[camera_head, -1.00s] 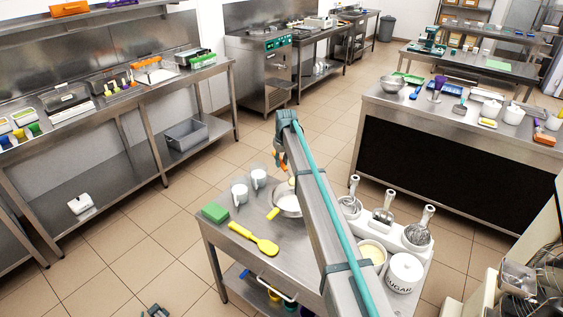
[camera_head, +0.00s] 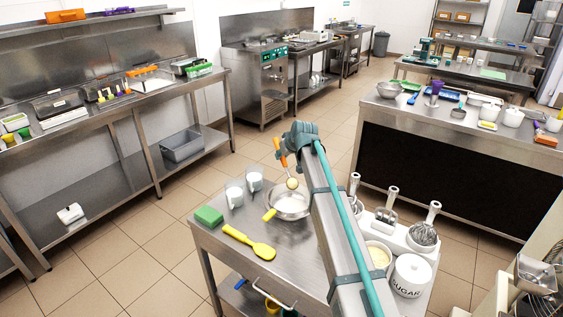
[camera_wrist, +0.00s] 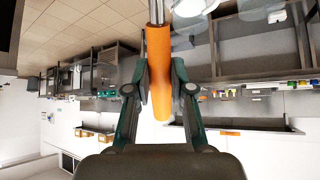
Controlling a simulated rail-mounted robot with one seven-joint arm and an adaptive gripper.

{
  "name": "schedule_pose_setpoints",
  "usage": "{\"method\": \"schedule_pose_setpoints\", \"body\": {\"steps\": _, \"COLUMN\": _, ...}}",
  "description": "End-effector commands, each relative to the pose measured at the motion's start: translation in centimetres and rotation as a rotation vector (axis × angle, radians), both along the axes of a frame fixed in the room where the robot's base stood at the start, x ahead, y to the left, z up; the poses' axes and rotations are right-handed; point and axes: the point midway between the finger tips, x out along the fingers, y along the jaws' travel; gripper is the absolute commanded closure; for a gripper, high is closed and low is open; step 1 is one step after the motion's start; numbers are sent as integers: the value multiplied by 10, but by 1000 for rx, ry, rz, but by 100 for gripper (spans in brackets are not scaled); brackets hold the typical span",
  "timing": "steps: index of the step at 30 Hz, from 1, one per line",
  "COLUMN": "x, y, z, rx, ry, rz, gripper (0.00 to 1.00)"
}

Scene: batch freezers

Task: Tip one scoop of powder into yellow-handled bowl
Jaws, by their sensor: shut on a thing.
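My gripper (camera_head: 284,149) is shut on the orange handle of a scoop (camera_head: 283,158). In the wrist view, the orange handle (camera_wrist: 158,75) stands between the two fingers, with its metal shaft at the top. The scoop's small head, with something pale yellow at it, hangs over the steel bowl (camera_head: 297,206); I cannot tell how full or tilted it is. The bowl's yellow handle (camera_head: 269,215) points to the lower left. The bowl stands on the steel table, its right side partly hidden by my arm. A white tub of cream-coloured powder (camera_head: 378,255) stands right of my arm.
Two white cups (camera_head: 235,194) stand left of the bowl. A green sponge (camera_head: 208,215) and a yellow spatula (camera_head: 249,242) lie nearer the table's left edge. A sugar jar (camera_head: 410,276) and a whisk holder (camera_head: 395,228) stand on the right.

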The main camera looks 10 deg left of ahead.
Motion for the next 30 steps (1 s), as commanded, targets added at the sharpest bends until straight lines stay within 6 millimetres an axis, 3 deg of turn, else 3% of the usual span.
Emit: {"method": "schedule_pose_setpoints", "body": {"steps": 30, "x": -31, "y": -21, "z": 14, "rx": 198, "ry": -297, "rz": -1, "gripper": 100}}
